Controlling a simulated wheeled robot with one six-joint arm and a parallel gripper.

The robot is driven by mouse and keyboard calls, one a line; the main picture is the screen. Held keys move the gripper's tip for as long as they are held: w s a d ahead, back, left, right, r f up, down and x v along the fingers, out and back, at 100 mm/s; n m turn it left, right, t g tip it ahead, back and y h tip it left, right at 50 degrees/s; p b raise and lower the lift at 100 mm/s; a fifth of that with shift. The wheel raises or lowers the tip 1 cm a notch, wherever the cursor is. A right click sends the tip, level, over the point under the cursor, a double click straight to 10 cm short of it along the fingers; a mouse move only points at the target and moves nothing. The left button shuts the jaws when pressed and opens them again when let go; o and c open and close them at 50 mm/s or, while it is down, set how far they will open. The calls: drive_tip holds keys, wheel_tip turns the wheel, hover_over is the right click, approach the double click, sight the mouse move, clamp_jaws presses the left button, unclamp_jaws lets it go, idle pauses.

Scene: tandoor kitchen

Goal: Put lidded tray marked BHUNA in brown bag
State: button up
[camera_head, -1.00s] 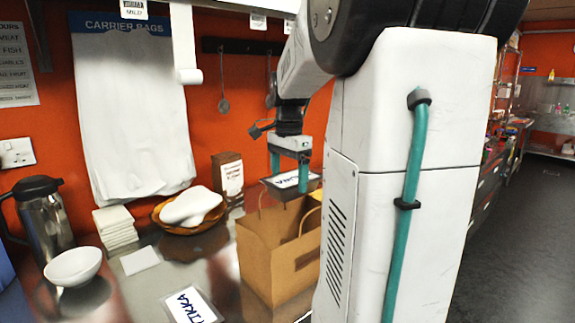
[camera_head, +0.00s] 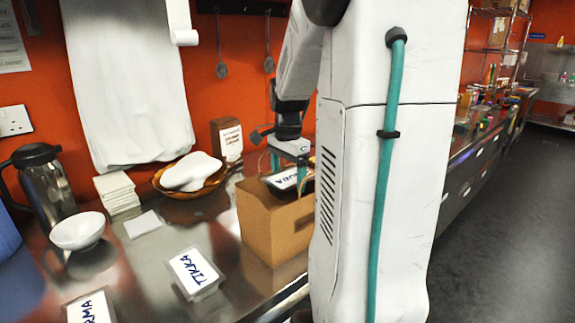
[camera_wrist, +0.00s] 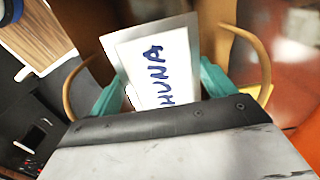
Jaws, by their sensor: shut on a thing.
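The lidded tray marked BHUNA (camera_head: 288,180) has a white label with blue letters; only part of the word shows. My gripper (camera_head: 289,160) is shut on it, with teal fingers at its two sides in the wrist view (camera_wrist: 160,85). The brown bag (camera_head: 268,225) stands upright and open on the steel counter. The tray is at the bag's mouth, between its handles, which show on both sides in the wrist view (camera_wrist: 262,62). The tray's lower part and the bag's inside are hidden in the head view.
A tray marked TIKKA (camera_head: 195,273) and another labelled tray (camera_head: 90,308) lie on the counter left of the bag. A white bowl (camera_head: 78,231), a steel jug (camera_head: 42,185), napkins (camera_head: 117,193) and a bread basket (camera_head: 190,175) stand further left and behind.

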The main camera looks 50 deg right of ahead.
drive_tip(key=shift+f, duration=6.1)
drive_tip(key=o, duration=1.3)
drive_tip(key=shift+c, duration=0.2)
drive_tip(key=shift+r, duration=10.05)
